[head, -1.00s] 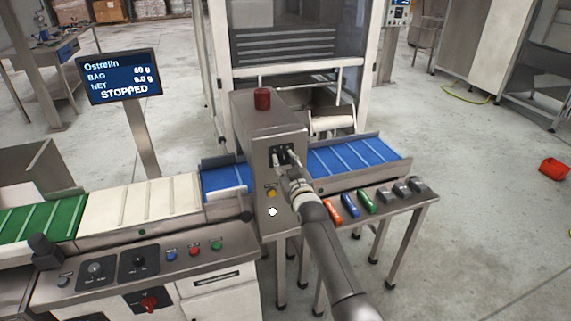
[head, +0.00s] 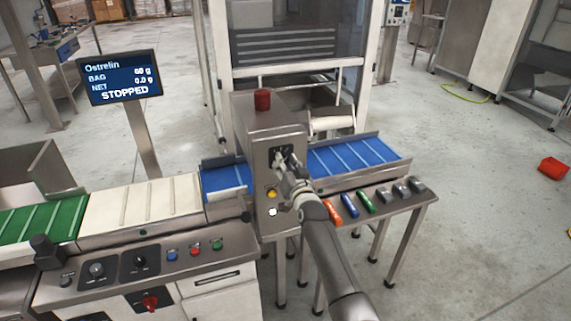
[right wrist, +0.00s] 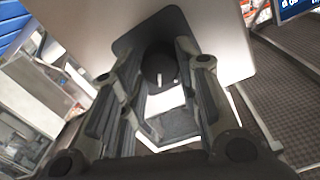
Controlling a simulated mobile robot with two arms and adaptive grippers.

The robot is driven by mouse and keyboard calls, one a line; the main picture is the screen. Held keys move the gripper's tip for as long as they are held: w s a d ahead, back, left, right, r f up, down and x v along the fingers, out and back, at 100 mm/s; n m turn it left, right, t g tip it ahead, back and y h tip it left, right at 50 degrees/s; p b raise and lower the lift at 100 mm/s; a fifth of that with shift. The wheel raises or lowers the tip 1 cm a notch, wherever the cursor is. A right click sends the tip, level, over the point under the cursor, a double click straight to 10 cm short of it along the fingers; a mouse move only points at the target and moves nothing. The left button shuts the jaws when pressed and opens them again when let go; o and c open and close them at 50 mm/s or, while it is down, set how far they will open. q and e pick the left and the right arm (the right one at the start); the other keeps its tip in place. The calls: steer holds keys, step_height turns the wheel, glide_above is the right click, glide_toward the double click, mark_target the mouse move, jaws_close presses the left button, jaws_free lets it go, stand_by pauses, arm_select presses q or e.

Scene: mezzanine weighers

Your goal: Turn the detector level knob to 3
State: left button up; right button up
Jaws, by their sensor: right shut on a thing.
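The detector (head: 268,125) is a grey metal housing over the blue belt, with a dark control plate (head: 290,149) on its front. My right gripper (head: 282,159) is at this plate and covers most of it in the head view. In the right wrist view, the round black detector level knob (right wrist: 159,66) with a white pointer line sits between the two fingers (right wrist: 162,75), which are shut on it. The scale marks and the number pointed at cannot be read. My left gripper is not in view.
A red beacon (head: 262,99) tops the detector; yellow and white buttons sit low on its front. A display (head: 119,78) reads STOPPED. Orange, blue and green handled items and several grey blocks lie on the right shelf (head: 420,206). A control panel (head: 110,272) stands front left.

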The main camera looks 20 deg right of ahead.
steer(key=shift+m, duration=0.8)
steer(key=o, duration=1)
steer(key=s, duration=1.2)
steer(key=shift+r, duration=0.2)
steer(key=shift+f, duration=0.1)
